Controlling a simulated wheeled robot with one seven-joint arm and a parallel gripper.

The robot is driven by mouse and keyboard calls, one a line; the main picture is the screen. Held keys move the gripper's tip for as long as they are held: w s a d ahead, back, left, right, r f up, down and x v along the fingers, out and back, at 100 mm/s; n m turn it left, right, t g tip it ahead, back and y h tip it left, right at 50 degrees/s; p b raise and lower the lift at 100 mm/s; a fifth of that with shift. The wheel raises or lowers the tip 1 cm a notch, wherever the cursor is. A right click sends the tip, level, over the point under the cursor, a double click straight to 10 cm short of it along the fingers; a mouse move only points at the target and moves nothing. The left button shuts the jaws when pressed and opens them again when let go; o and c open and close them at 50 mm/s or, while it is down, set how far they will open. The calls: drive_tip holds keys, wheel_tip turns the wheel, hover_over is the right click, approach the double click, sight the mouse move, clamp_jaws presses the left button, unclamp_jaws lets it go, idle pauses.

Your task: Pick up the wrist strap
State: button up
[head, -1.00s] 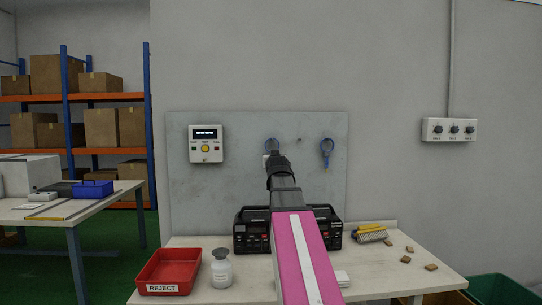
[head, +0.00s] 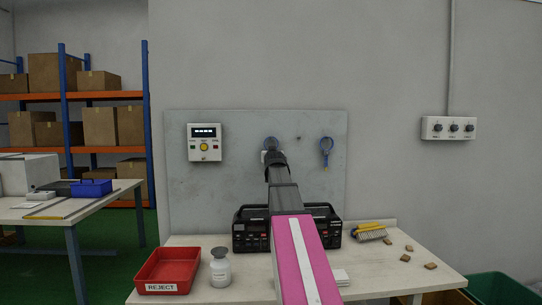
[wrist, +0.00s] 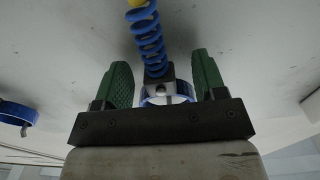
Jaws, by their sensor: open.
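A blue wrist strap hangs on the grey board straight ahead. Its band (head: 271,142) shows just above my gripper (head: 272,158) in the head view. In the wrist view its blue band (wrist: 148,98) and metal clasp (wrist: 157,82) lie between the green fingers of my gripper (wrist: 163,68). A blue coiled cord (wrist: 148,40) runs from the clasp to a yellow end. The fingers are open, one on each side of the clasp, with gaps visible. A second blue strap (head: 326,148) hangs to the right; its band is at the left edge of the wrist view (wrist: 18,117).
The board (head: 230,185) also carries a white control box (head: 204,142) to the left.

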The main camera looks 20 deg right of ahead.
drive_tip(key=shift+w+d, duration=0.1)
drive_tip(key=shift+w, duration=0.25)
drive_tip(key=shift+s, duration=0.1)
drive_tip(key=c, duration=1.1)
drive_tip(key=shift+r, duration=0.5)
drive_tip(key=r+v, duration=0.1)
drive_tip(key=v, duration=1.1)
drive_tip(key=r+v, duration=0.1)
drive_tip(key=v, duration=0.5)
drive_tip(key=shift+r, duration=0.3)
